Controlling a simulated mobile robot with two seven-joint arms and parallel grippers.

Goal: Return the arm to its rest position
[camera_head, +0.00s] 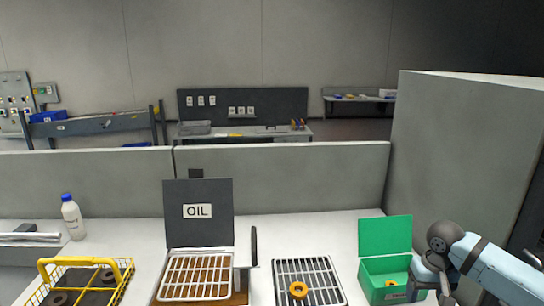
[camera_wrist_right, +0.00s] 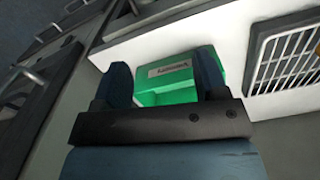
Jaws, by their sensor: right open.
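My right arm (camera_head: 490,265) comes in from the right edge in the head view, with its blue-grey gripper (camera_head: 432,284) low beside the right side of the green box. The green box (camera_head: 378,268) stands on the white table with its lid up, and a small yellow part (camera_head: 391,283) shows inside it. In the right wrist view my right gripper (camera_wrist_right: 165,82) has its two fingers apart with no object held between them. The green box (camera_wrist_right: 165,96) with its label shows beyond the fingers. My left gripper is not in view.
A grey rack (camera_head: 318,270) with a yellow ring (camera_head: 298,290) lies left of the green box. Further left are an OIL box (camera_head: 199,212) with a white grid, a yellow basket (camera_head: 127,270) and a bottle (camera_head: 72,218). A grey partition (camera_head: 450,140) stands behind my right arm.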

